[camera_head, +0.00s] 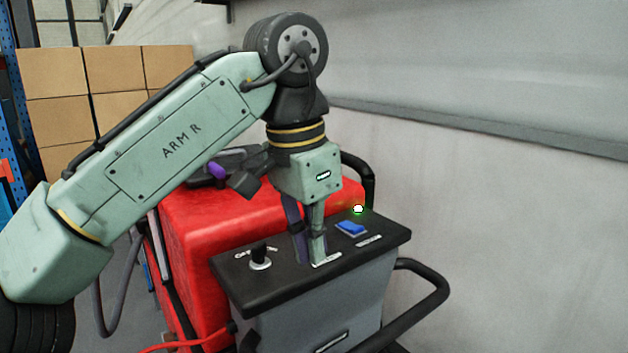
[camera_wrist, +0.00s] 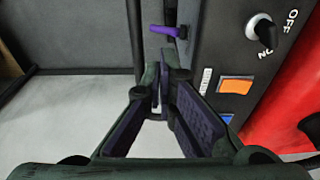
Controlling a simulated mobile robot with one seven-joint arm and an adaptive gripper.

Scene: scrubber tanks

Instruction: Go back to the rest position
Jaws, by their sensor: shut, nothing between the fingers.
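My gripper (camera_head: 316,258) is shut and empty. In the head view it points down at the dark control panel (camera_head: 290,278) of a red scrubber machine (camera_head: 190,225). I cannot tell whether the fingertips touch the panel. In the wrist view the fingers (camera_wrist: 160,98) come together beside the panel's switches. A black knob (camera_head: 260,256) is on the panel left of the gripper, and a blue switch (camera_head: 351,228) is on its right. The wrist view shows an orange switch (camera_wrist: 236,86) and the knob (camera_wrist: 265,32) with ON and OFF marks. My fingers hide part of the panel.
A black handle bar (camera_head: 420,310) sticks out at the right. A purple lever (camera_wrist: 168,31) shows in the wrist view. Cardboard boxes (camera_head: 65,110) stand at the back left. A grey wall (camera_head: 500,180) is close behind.

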